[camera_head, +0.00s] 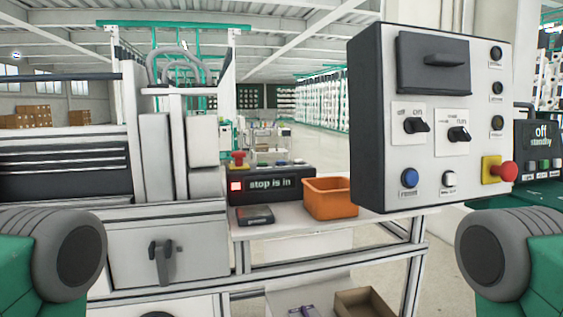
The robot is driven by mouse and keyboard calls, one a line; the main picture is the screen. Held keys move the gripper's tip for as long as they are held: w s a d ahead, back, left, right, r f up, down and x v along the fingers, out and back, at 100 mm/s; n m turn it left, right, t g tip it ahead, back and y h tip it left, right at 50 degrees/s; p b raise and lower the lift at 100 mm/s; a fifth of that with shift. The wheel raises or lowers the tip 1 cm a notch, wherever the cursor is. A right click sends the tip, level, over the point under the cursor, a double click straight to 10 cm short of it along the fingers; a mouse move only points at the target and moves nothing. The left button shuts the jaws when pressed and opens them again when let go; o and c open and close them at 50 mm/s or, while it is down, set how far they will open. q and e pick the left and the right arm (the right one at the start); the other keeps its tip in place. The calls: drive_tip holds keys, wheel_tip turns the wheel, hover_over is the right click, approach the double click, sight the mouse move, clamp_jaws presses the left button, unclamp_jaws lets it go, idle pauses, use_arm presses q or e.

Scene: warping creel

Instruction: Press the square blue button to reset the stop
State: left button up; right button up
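A grey-white control panel (437,150) with dark sides hangs at the right. A blue button (409,178) sits at its lower left and looks round. A dark console (273,183) on the table reads "stop is in" beside a lit red square (236,186). Its top holds a red stop knob (239,157) and a small blue button (281,163), whose shape I cannot make out. Neither gripper shows; only my arm links appear at both lower edges.
An orange bin (329,198) stands right of the console, and a dark flat device (256,215) lies in front. A white cabinet (168,240) fills the left. A dark unit (540,146) reading "off standby" is at the far right. A cardboard box (364,302) sits below.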

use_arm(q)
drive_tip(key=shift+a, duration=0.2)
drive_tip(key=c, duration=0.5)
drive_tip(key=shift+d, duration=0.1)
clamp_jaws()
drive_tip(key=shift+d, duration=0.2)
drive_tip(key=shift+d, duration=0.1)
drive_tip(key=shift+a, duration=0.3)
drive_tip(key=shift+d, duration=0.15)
